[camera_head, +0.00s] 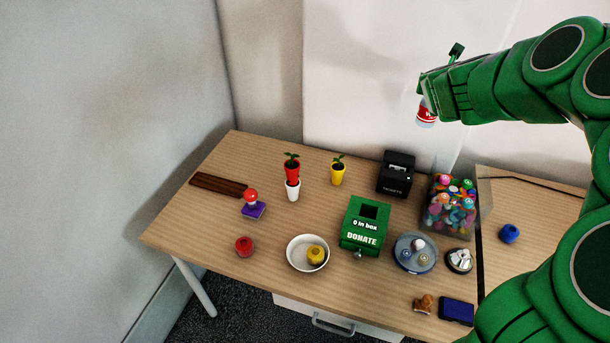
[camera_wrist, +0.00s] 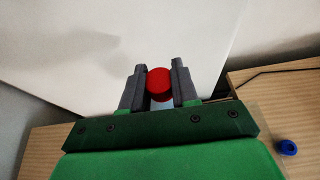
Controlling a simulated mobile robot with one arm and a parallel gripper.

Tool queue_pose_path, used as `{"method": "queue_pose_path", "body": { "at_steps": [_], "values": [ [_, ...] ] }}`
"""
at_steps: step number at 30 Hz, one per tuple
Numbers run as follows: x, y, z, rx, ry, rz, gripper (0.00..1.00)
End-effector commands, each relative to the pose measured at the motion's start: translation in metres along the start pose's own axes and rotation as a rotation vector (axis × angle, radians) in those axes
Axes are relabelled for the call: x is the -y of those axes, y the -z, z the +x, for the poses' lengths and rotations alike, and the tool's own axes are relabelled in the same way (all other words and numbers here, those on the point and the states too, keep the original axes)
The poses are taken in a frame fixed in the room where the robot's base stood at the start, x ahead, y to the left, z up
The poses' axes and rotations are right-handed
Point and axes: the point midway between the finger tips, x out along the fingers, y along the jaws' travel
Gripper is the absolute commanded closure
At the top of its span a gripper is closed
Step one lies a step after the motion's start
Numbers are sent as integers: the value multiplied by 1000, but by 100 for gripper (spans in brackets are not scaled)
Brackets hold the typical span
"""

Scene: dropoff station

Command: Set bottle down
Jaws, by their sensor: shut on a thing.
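My gripper (camera_wrist: 160,85) is shut on a bottle with a red cap (camera_wrist: 159,84), seen from its cap end between the two grey fingers in the wrist view. In the head view the bottle (camera_head: 426,113) hangs below my gripper (camera_head: 428,92), showing a red and white label and a clear lower part. It is held in the air, in front of the pale wall and above the table's back right. The wooden table (camera_head: 200,222) is below and apart from the bottle. My gripper hides the bottle's upper part in the head view.
The table bears a green donation box (camera_head: 362,240), a clear bin of colourful figures (camera_head: 447,208), a black printer (camera_head: 396,175), a white bowl (camera_head: 293,256), potted plants (camera_head: 338,174) and a bell (camera_head: 459,261). A blue object (camera_head: 509,233) sits on the right-hand surface. The table's left front has free room.

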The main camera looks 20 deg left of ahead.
Motion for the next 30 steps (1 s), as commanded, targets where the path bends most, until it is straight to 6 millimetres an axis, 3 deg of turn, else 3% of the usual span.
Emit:
{"method": "queue_pose_path", "body": {
  "at_steps": [14,24,30],
  "values": [
    [-44,0,19,-1,-130,-48,100],
    [-108,-1,40,-1,-335,-139,100],
    [-135,-1,44,-2,-434,-180,100]
  ]
}}
